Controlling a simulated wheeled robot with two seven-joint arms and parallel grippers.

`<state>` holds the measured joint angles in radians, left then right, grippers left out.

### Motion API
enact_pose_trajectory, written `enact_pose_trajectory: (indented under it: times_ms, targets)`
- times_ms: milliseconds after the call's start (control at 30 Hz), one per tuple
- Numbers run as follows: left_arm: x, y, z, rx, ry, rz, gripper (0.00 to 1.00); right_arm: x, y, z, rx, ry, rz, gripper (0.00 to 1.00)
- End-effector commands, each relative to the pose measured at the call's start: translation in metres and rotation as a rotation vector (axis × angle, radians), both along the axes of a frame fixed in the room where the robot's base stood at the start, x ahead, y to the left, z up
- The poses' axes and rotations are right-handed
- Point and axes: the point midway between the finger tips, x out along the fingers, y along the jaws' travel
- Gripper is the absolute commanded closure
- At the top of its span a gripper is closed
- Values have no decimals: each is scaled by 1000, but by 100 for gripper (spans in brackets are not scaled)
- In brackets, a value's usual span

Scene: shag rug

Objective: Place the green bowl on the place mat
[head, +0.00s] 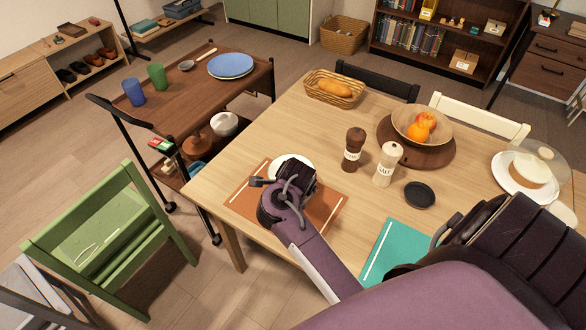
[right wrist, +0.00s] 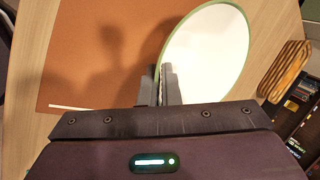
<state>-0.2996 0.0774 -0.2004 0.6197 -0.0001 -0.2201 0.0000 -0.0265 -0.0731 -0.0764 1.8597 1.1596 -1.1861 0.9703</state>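The green bowl (right wrist: 207,52) has a green rim and a pale inside in the right wrist view. In the head view its pale inside (head: 291,163) shows behind my right gripper (head: 283,180), which hides much of it. In the right wrist view my right gripper (right wrist: 163,85) has its fingers close together with the bowl's near rim between them. The brown-orange place mat (head: 322,212) lies at the table's left corner, also seen in the right wrist view (right wrist: 85,60). The bowl overlaps the mat's edge; I cannot tell whether it touches down. My left gripper is out of view.
A dark pepper mill (head: 353,150), a salt mill (head: 387,163) and a black coaster (head: 419,195) stand right of the mat. A fruit bowl (head: 408,118), bread basket (head: 333,90) and teal mat (head: 392,252) share the table. A brown cart (head: 195,95) stands at left.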

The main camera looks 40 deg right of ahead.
Motion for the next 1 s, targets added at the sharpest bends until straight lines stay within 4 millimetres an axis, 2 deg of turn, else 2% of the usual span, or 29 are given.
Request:
enact_pose_trajectory:
  times_ms: [100,233,667,700,833,1000]
  targets:
    - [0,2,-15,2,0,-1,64,-1,0,-24,2,4,-1,100]
    - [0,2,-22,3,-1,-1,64,-1,0,-38,1,1,-1,100]
    - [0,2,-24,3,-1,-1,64,0,0,-43,1,-1,0,100]
    - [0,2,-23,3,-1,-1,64,0,0,-43,1,1,0,93]
    - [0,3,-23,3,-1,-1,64,0,0,-43,1,2,0,76]
    - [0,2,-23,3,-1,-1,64,-1,0,-42,1,2,0,75]
